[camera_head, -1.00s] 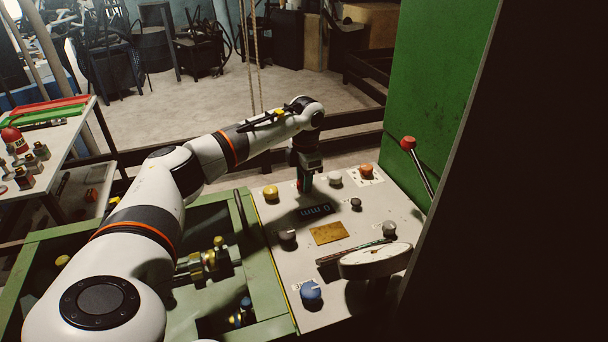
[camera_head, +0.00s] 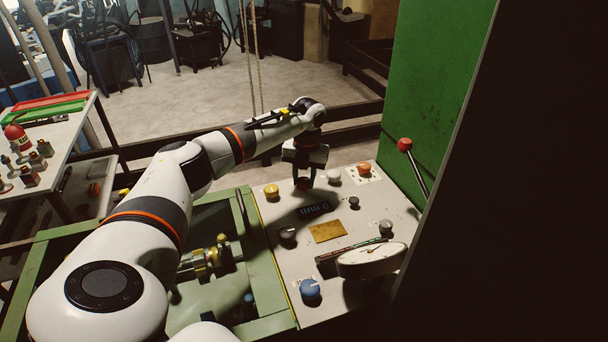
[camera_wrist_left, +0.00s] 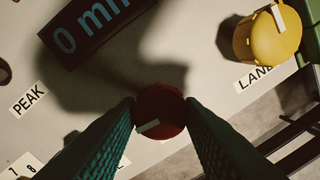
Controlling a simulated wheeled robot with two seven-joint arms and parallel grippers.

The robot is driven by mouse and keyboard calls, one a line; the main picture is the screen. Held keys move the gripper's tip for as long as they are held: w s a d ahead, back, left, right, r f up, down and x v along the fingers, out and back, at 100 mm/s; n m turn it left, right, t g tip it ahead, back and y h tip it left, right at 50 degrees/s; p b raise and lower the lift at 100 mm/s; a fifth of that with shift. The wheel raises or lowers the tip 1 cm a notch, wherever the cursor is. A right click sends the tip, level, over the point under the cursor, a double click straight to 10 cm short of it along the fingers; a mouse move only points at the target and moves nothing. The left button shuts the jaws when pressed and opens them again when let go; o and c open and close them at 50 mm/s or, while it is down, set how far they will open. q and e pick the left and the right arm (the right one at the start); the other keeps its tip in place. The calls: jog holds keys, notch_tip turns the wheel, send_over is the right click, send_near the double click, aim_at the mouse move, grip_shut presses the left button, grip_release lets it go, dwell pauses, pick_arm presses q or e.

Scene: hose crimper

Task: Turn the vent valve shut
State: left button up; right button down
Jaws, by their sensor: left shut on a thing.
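A round dark red knob (camera_wrist_left: 158,112) with a pale pointer mark stands on the grey control panel (camera_head: 290,225), near its far edge. My left gripper (camera_wrist_left: 160,106) points down over it, with one teal finger on each side, shut on the knob. In the head view my left gripper (camera_head: 303,178) largely covers the red knob. The label by this knob is mostly hidden by the fingers, so I cannot read which control it is. My right gripper is not in view.
Near the gripper are a yellow knob (camera_head: 271,191), a white knob (camera_head: 334,176) and an orange knob (camera_head: 347,189). A blue knob (camera_head: 310,290) and a round gauge (camera_head: 371,261) are at the near end. A red-tipped lever (camera_head: 405,145) stands by the green wall.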

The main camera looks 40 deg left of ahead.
aim_at(306, 180)
pick_arm(q)
jog(key=shift+a+r+n, duration=0.1)
jog(key=shift+r+n, duration=0.05)
jog(key=shift+n, duration=0.65)
jog(key=shift+w, duration=0.1)
jog(key=o, duration=1)
notch_tip(306, 180, up, 12)
jog(key=b, duration=0.2)
jog(key=shift+d, duration=0.25)
